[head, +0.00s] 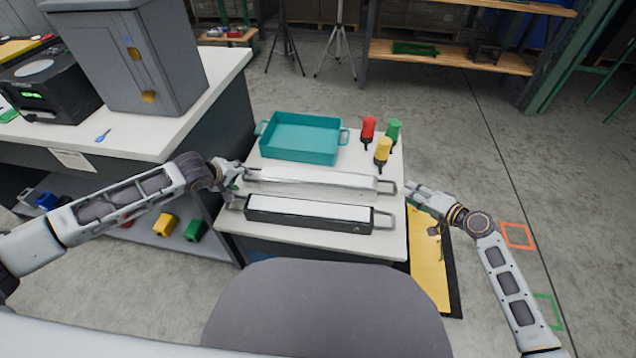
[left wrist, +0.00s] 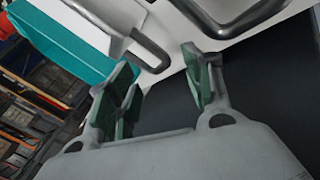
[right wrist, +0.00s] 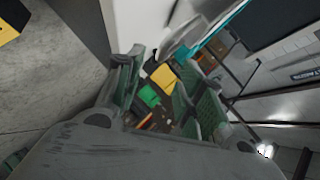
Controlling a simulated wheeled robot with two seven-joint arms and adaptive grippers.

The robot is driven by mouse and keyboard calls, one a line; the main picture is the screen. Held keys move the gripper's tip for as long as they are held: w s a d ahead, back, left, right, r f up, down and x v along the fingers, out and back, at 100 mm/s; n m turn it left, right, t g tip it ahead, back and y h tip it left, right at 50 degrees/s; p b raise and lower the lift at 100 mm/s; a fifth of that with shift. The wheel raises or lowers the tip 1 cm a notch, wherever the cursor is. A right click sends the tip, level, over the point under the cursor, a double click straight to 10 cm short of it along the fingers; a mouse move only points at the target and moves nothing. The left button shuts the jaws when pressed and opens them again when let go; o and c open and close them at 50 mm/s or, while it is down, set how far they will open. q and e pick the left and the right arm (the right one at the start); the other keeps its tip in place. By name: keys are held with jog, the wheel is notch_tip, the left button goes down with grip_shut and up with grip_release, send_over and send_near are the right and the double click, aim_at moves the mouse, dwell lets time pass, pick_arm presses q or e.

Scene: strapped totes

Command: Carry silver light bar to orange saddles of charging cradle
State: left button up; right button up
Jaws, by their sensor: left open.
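A silver light bar (head: 318,180) with a loop handle at each end lies across the white table, behind a dark bar with a pale top (head: 308,213). My left gripper (head: 237,174) is open beside the silver bar's left handle. In the left wrist view, that handle (left wrist: 152,48) lies just beyond the gap between the fingers (left wrist: 160,68), not clasped. My right gripper (head: 411,188) is just right of the silver bar's right handle. In the right wrist view, its fingers (right wrist: 160,78) stand apart with nothing between them. I cannot make out a cradle with orange saddles.
A teal tray (head: 302,137) stands at the table's back left, with red (head: 368,128), yellow (head: 383,150) and green (head: 393,130) bottles beside it. A workbench (head: 180,120) adjoins at left. A yellow panel (head: 428,262) lies right of the table. Floor on the right is mostly clear.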

aim_at(245, 178)
pick_arm(q)
jog(key=shift+x, duration=2.6)
pick_arm(e)
jog(key=shift+x, duration=3)
pick_arm(q)
jog(key=c, duration=0.7)
pick_arm(e)
jog(key=c, duration=0.7)
pick_arm(q)
grip_shut()
pick_arm(e)
jog(key=shift+f, duration=0.1)
grip_shut()
pick_arm(q)
jog(key=shift+a, duration=0.1)
jog(key=shift+r, duration=0.1)
